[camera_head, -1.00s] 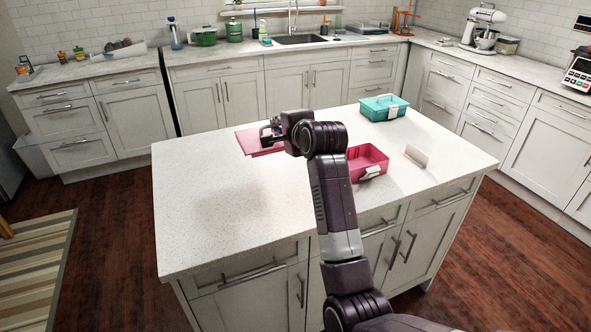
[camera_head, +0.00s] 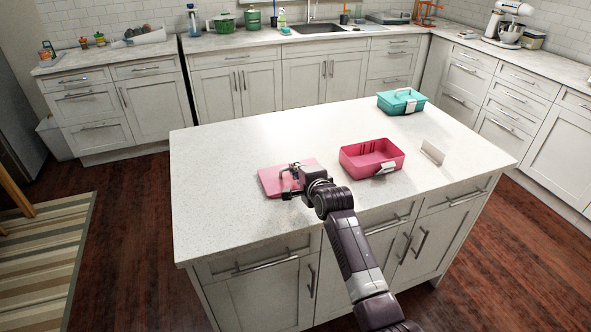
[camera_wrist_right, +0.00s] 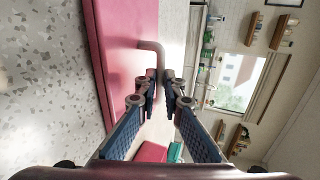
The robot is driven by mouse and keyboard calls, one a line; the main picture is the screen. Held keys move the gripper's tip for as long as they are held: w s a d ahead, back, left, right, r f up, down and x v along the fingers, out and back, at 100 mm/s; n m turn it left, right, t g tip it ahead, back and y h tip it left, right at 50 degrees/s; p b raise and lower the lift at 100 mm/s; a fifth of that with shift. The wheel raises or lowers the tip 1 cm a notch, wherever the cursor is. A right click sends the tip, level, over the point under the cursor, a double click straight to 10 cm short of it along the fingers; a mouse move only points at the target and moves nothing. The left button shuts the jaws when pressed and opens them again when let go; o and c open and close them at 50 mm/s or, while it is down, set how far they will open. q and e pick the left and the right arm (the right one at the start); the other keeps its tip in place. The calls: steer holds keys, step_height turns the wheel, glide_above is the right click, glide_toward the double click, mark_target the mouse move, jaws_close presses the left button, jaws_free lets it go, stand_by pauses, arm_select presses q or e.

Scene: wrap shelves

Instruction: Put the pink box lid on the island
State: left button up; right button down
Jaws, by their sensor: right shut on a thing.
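The pink box lid (camera_head: 272,181) is flat over the front left part of the white island (camera_head: 225,215), on it or just above it; I cannot tell for certain. My right gripper (camera_head: 291,180) is shut on the lid's handle. In the right wrist view the fingertips (camera_wrist_right: 165,82) pinch the bent grey handle (camera_wrist_right: 152,48), with the pink lid (camera_wrist_right: 128,60) beside the speckled counter. The open pink box (camera_head: 360,169) stands on the island to the right of the lid. My left gripper is out of view.
A teal box (camera_head: 391,106) with a handle stands at the island's far right. A small white card-like piece (camera_head: 433,153) stands right of the pink box. The island's left and back left are clear. Counters with kitchen items line the walls.

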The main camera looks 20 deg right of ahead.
steer(key=shift+f, duration=0.15)
steer(key=c, duration=2.1)
jaws_free()
steer(key=shift+r, duration=0.25)
steer(key=shift+s, duration=0.25)
steer(key=v, duration=1.1)
steer(key=shift+s+r+b, duration=0.1)
steer(key=shift+s+b, duration=0.15)
steer(key=shift+b, duration=0.1)
